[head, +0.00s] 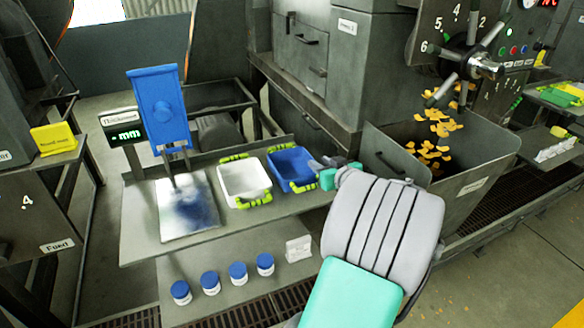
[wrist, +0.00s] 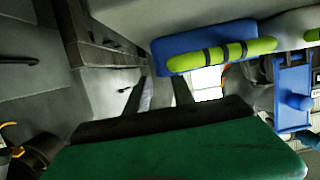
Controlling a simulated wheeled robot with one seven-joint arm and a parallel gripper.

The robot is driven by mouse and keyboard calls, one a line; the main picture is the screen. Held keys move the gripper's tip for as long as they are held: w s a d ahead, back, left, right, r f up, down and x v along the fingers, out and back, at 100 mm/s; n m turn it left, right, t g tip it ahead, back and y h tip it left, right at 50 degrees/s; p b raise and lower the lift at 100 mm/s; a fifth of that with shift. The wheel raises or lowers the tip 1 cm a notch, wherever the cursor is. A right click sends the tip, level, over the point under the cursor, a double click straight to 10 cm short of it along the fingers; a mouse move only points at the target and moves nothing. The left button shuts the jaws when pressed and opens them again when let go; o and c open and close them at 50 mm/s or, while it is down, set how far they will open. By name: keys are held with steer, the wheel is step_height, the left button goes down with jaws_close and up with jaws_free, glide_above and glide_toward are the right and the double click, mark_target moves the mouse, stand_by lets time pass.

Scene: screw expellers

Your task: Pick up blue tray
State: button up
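The blue tray (head: 291,163) sits on the grey bench, to the right of the white tray (head: 243,180). It has yellow-green handles at its far and near ends. My gripper (head: 322,166) is close to the right side of the blue tray. In the wrist view, the blue tray (wrist: 200,39) shows at the top right with one yellow-green handle (wrist: 218,56) facing me. My gripper's two fingers (wrist: 163,88) stand apart with nothing seen between them. The handle lies beyond and beside the fingertips. I cannot tell whether a finger touches the tray.
The grey bench (head: 140,225) also holds a stained plate (head: 186,207) and a blue device (head: 160,108). Several blue-lidded jars (head: 238,272) stand on the lower shelf. A grey hopper (head: 455,185) with orange pieces falling into it stands right of the bench, close to my arm.

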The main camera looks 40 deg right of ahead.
mark_target(294, 168)
steer(key=p+x, duration=0.1)
steer(key=x, duration=0.3)
steer(key=shift+w+r, duration=0.1)
steer(key=shift+c, duration=0.3)
jaws_close()
stand_by(0.9)
